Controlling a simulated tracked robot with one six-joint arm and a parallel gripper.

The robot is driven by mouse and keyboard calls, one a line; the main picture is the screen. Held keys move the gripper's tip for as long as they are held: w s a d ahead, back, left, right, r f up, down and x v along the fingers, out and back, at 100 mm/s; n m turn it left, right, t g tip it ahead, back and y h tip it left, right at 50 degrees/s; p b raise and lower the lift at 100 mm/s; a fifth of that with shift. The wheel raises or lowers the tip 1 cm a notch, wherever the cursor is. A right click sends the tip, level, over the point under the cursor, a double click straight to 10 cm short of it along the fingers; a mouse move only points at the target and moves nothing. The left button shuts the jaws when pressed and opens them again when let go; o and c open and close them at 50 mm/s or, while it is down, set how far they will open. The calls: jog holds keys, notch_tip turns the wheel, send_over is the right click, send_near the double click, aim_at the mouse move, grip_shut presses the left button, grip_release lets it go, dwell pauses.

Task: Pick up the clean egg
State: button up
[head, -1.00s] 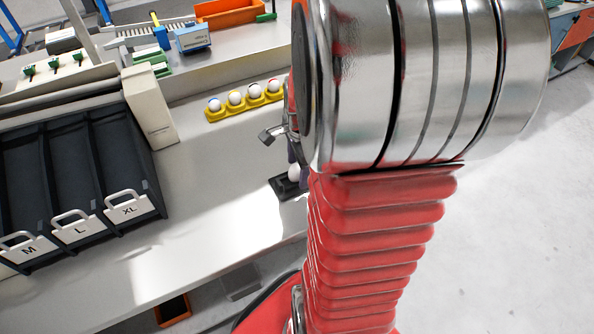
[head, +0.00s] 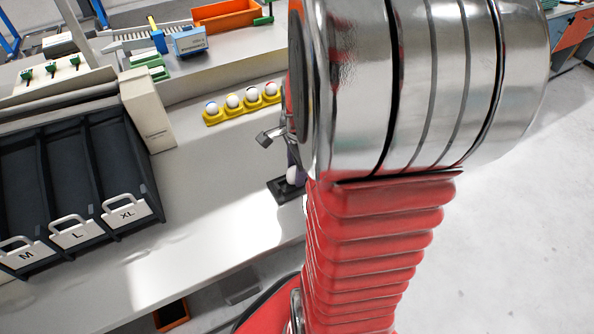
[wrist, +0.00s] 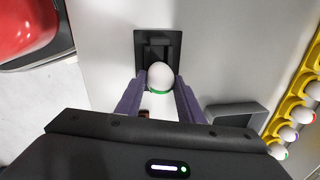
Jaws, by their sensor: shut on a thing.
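A white egg (wrist: 160,76) with a green band at its lower edge sits between the two purple fingers of my gripper (wrist: 160,94) in the wrist view. The fingers are shut on it from both sides. Behind the egg is a black holder (wrist: 158,40) on the table. I cannot tell if the egg still touches it. In the head view the egg (head: 292,175) shows beside the black holder (head: 281,194), partly hidden by my arm, which also covers most of my gripper.
A yellow tray (head: 213,118) holds several white eggs with coloured marks. Dark bins labelled M, L and XL (head: 128,208) stand at the left, beside a beige box (head: 148,110). A grey open box (wrist: 236,115) lies right of the gripper. The light table between is clear.

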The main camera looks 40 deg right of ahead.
notch_tip(320, 180, up, 10)
jog(key=shift+f, duration=0.15)
dwell(0.3)
dwell(0.4)
